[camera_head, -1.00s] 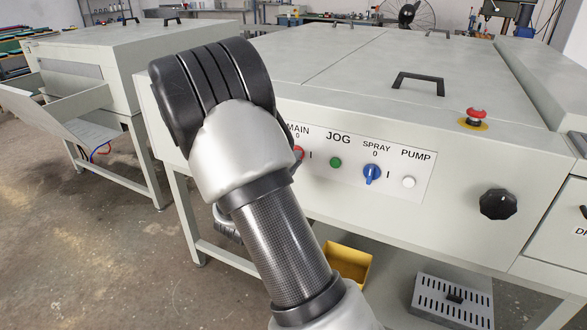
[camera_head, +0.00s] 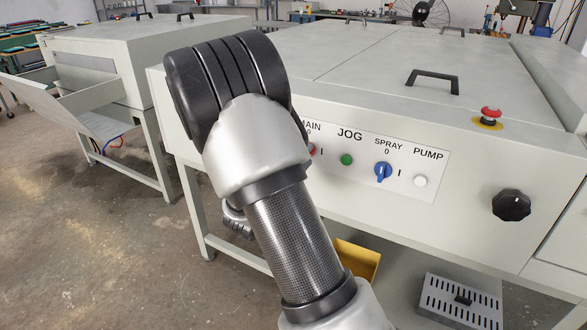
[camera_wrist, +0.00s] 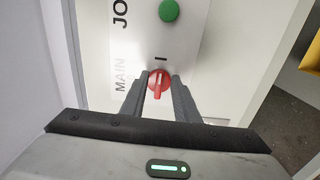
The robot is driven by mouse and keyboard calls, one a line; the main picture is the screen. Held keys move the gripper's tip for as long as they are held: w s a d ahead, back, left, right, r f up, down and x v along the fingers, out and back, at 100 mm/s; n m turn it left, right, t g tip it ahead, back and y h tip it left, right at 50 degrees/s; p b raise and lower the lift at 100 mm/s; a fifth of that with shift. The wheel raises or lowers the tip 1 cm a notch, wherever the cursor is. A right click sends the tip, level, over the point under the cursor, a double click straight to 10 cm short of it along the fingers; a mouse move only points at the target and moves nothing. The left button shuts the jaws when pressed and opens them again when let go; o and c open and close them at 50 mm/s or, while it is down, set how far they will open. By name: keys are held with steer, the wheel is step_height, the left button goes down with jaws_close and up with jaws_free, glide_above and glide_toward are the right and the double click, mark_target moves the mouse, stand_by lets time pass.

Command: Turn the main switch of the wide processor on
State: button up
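The main switch is a red round knob (camera_wrist: 158,84) with a raised grip bar, beside the MAIN label in the wrist view. Its grip bar runs roughly up-down in that picture, toward the I mark. In the head view only the knob's right edge (camera_head: 312,149) shows past my arm. My gripper (camera_wrist: 157,78) is open, with one dark finger on each side of the knob. I cannot tell whether the fingers touch it. The wide processor (camera_head: 450,200) is the light grey machine carrying the panel. In the head view my arm hides the fingers.
A red emergency stop (camera_head: 490,112) and black knob (camera_head: 511,204) are further right. A second grey machine (camera_head: 125,50) stands left.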

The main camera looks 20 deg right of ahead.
steer(key=p+v, duration=0.1)
steer(key=v, duration=1.6)
steer(key=shift+p, duration=0.4)
steer(key=shift+s, duration=0.1)
steer(key=s+d+r+m+g, duration=0.3)
steer(key=s+d+m+g, duration=0.2)
steer(key=s+d+g, duration=0.35)
steer(key=s+a+m+g+y, duration=0.2)
steer(key=s+a+m+y, duration=0.15)
steer(key=s+y, duration=0.6)
steer(key=a+r+n+t+y, duration=0.1)
steer(key=a+r+t+y, duration=0.5)
steer(key=a, duration=0.3)
step_height(320, 180, up, 26)
steer(key=h+p, duration=0.1)
steer(key=p, duration=2.4)
steer(key=shift+s+d+g, duration=0.25)
steer(key=shift+s+g, duration=0.2)
steer(key=shift+s, duration=0.05)
